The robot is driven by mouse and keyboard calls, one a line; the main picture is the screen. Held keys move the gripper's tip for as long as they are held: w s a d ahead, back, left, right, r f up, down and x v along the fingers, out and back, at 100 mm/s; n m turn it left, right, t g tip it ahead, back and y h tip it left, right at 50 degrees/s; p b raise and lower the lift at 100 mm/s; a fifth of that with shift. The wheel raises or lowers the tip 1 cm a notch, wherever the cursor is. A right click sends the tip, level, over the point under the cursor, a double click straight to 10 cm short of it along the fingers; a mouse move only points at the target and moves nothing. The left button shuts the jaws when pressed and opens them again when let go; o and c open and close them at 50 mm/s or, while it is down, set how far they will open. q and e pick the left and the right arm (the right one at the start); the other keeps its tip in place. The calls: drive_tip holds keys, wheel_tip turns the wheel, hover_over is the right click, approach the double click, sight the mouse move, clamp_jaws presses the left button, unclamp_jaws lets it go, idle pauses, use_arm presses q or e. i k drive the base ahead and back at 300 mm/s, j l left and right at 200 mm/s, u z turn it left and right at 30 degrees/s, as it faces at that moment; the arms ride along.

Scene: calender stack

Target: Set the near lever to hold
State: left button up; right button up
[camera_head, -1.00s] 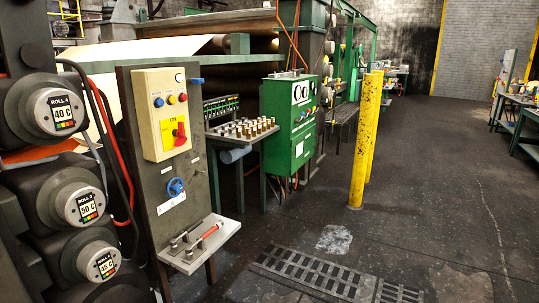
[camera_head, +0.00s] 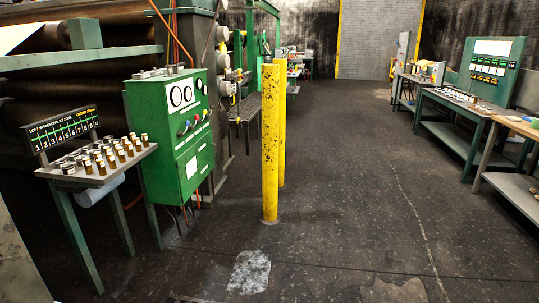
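No near lever can be made out in the head view now. A green control cabinet (camera_head: 178,137) stands at the left, with round gauges, coloured buttons and a white label on its front. Small knobs show on its face, but they are too small to tell as levers. Neither of my grippers is in view.
Two yellow posts (camera_head: 270,145) stand on the dark floor right of the cabinet. A small table (camera_head: 150,150) with several bottles is at the left. Green workbenches (camera_head: 455,112) line the right side. The aisle between posts and benches is clear.

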sight(187, 123)
drive_tip(key=i, duration=2)
